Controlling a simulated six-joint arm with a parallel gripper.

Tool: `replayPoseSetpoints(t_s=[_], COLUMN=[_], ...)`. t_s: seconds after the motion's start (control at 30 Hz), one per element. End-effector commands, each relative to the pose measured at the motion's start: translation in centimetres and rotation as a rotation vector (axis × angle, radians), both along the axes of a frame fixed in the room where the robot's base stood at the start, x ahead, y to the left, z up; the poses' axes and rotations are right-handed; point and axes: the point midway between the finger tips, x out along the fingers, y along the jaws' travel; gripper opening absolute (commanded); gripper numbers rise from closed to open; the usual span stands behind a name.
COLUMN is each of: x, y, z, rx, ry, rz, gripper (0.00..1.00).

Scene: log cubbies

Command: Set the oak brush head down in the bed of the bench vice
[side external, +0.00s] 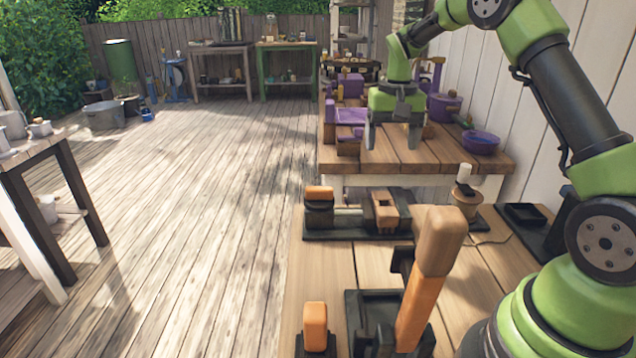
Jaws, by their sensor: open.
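What looks like the bench vice (325,234) lies on the near wooden bench, with a dark base, a dark round body topped in orange at its left and a pale bar in the middle. A small light-wood block (380,204) with a dark opening stands at its right end. It may be the oak brush head, but I cannot tell for sure. My gripper (394,146) is open and points down above the far wooden table, beyond the vice. Nothing shows between its two grey fingers, and it is apart from the block.
A tall wooden block on an orange lever (435,243) rises in front of the vice, by a dark tray-like fixture. A spool (466,203) and a dark square tray (524,215) stand to the right. A purple bowl (480,142) and other purple items crowd the far table.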

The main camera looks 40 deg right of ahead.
Motion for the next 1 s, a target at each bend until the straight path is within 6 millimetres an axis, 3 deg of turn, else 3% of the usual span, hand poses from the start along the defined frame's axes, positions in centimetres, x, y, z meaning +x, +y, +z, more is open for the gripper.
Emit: replayPoseSetpoints(t_s=[0.5, 1.0], x=[1.0, 0.6], y=[7.4, 14.1], z=[0.0, -0.1], rx=[0.000, -0.002], ry=[0.005, 0.005], rz=[0.980, 1.914], gripper=[0.77, 0.77])
